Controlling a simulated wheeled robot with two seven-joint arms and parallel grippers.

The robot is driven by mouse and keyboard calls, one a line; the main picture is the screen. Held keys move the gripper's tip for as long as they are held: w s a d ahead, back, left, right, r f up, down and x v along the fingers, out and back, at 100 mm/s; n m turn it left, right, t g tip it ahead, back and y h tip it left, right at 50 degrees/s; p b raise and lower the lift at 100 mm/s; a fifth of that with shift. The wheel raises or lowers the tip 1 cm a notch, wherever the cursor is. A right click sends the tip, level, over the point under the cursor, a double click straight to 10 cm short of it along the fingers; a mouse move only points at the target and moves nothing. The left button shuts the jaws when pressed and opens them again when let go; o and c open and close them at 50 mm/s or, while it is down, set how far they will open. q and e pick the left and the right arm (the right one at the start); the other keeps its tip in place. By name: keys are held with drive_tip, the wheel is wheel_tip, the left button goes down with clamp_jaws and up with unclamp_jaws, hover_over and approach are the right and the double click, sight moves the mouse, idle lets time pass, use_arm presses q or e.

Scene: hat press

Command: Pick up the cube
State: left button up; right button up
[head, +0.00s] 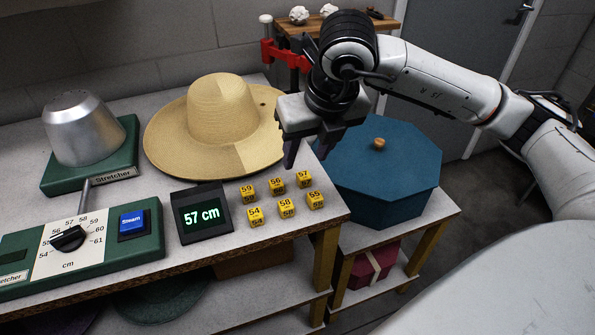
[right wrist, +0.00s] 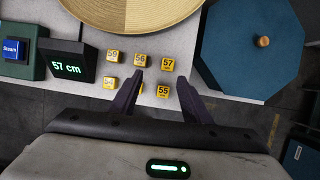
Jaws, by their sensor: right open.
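Several small yellow cubes with black numbers stand in two rows at the table's front right. The back row has 59 (head: 248,193), 56 (head: 277,187) and 57 (head: 304,179). The front row has 54 (head: 255,217), 58 (head: 287,207) and 55 (head: 316,200). The display (head: 202,214) reads 57 cm. My right gripper (head: 308,154) is open and empty, fingers pointing down, above and behind the cubes. My left gripper is out of view.
A straw hat (head: 218,120) lies behind the cubes. A blue octagonal box (head: 380,165) stands to the right. At left are a metal stretcher (head: 85,130) and a green panel with a dial (head: 68,238) and blue Steam button (head: 132,221). Bare tabletop surrounds the cubes.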

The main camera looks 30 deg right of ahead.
sight(304, 175)
drive_tip(key=f, duration=0.1)
drive_tip(key=w+d+f, duration=0.1)
drive_tip(key=f, duration=0.1)
drive_tip(key=shift+w+d+f, duration=0.2)
drive_tip(key=shift+w+d, duration=0.1)
drive_tip(key=shift+w, duration=0.05)
drive_tip(key=x, duration=0.1)
drive_tip(key=p+x, duration=0.1)
drive_tip(key=x, duration=0.2)
drive_tip(key=shift+s+d+f, duration=0.15)
drive_tip(key=shift+f, duration=0.35)
drive_tip(key=shift+w+f+h, duration=0.25)
drive_tip(key=shift+f+h, duration=0.05)
drive_tip(key=shift+f, duration=0.2)
clamp_jaws()
